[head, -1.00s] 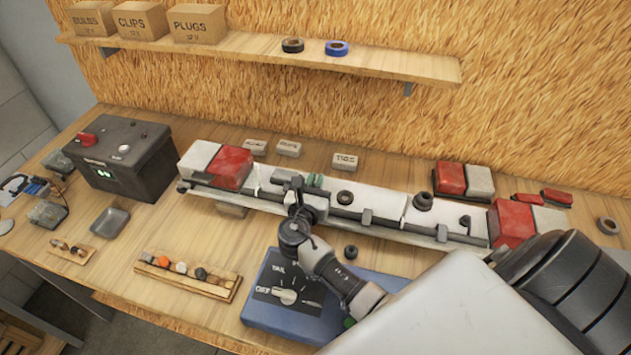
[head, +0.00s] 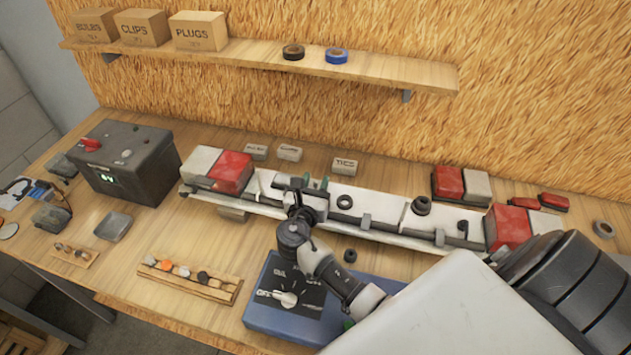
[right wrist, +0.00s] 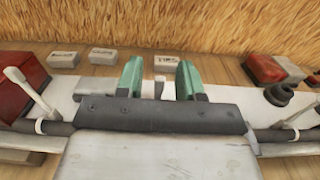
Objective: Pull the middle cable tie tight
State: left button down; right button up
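A dark cable (head: 385,226) runs along the white trailer frame (head: 385,205). My right gripper (head: 316,183) is over the frame's left-centre part in the head view. In the right wrist view its two green fingers (right wrist: 158,80) stand apart, and a small pale upright piece (right wrist: 160,86) shows between them. It looks like the middle cable tie's tail; I see gaps beside it. Its lower part is hidden behind my gripper's body. Two other white ties show at the sides, the left one (right wrist: 38,122) and the right one (right wrist: 296,122). My left gripper is not in view.
Red and white lamp blocks sit at the frame's left end (head: 230,172) and right end (head: 508,226). A blue box with a dial (head: 265,318) lies under my right arm. A black power box (head: 125,160) stands at left. A shelf (head: 390,72) runs above.

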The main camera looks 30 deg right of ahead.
jog(key=b+v, duration=0.3)
jog(key=v, duration=0.7)
jog(key=shift+s, duration=0.2)
jog(key=shift+a, duration=0.1)
